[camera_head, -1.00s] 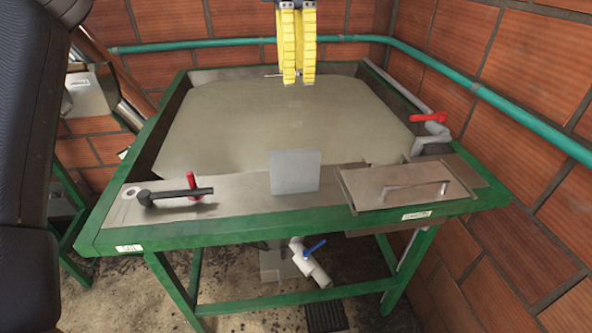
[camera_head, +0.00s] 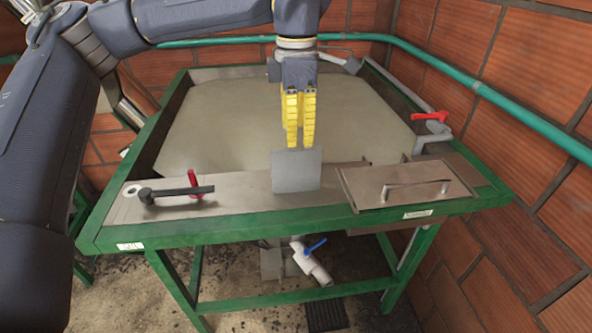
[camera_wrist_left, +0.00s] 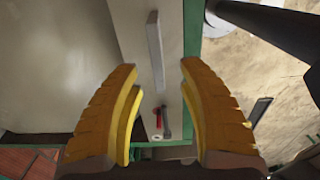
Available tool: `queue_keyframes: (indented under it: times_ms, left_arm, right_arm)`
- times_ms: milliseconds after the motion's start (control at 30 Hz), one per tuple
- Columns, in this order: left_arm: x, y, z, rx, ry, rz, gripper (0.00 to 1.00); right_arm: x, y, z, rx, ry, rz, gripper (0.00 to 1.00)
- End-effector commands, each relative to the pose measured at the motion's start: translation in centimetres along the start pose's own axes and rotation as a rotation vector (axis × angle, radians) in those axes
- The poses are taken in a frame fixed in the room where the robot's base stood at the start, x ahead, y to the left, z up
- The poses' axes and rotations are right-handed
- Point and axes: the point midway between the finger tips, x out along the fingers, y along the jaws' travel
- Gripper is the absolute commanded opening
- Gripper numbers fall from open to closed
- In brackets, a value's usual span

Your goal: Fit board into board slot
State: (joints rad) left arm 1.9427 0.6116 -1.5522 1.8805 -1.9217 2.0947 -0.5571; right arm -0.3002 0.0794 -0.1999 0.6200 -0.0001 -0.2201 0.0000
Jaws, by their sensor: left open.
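The board (camera_head: 297,172) is a thin grey square plate standing upright on the metal front panel (camera_head: 240,190) of the green-framed tank. In the left wrist view it shows nearly edge-on as a narrow grey strip (camera_wrist_left: 155,50). My left gripper (camera_head: 300,143) has yellow ribbed fingers pointing down, with their tips just above the board's top edge in the head view. In the left wrist view the gripper (camera_wrist_left: 159,68) is open and empty, with the board's strip in line with the gap between the fingers. I cannot make out the board slot. My right gripper is not in view.
A flat metal cover (camera_head: 365,190) with a bar handle lies right of the board. A black lever (camera_head: 178,192) and red handle (camera_head: 194,183) are on the left. A red valve handle (camera_head: 430,116) is at the right. Brick walls and a green pipe (camera_head: 500,100) enclose the back.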

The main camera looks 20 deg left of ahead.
Motion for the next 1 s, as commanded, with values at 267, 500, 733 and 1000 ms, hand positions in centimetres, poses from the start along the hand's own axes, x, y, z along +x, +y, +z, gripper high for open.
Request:
queue_keyframes:
  times_ms: [267,500,733,1000]
  left_arm:
    - [2.1,0.3,-0.1,0.001,0.001,-0.002,0.4]
    - [4.7,0.5,-0.1,-0.002,0.0,-0.002,0.4]
    - [5.3,0.5,-0.1,-0.002,-0.002,-0.001,0.4]
    - [5.3,0.5,-0.1,-0.002,-0.002,-0.001,0.31]
  right_arm:
    - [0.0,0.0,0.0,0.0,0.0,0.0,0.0]
    - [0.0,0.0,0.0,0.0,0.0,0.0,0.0]
    - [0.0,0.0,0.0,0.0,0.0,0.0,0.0]
    - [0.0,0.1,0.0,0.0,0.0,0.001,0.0]
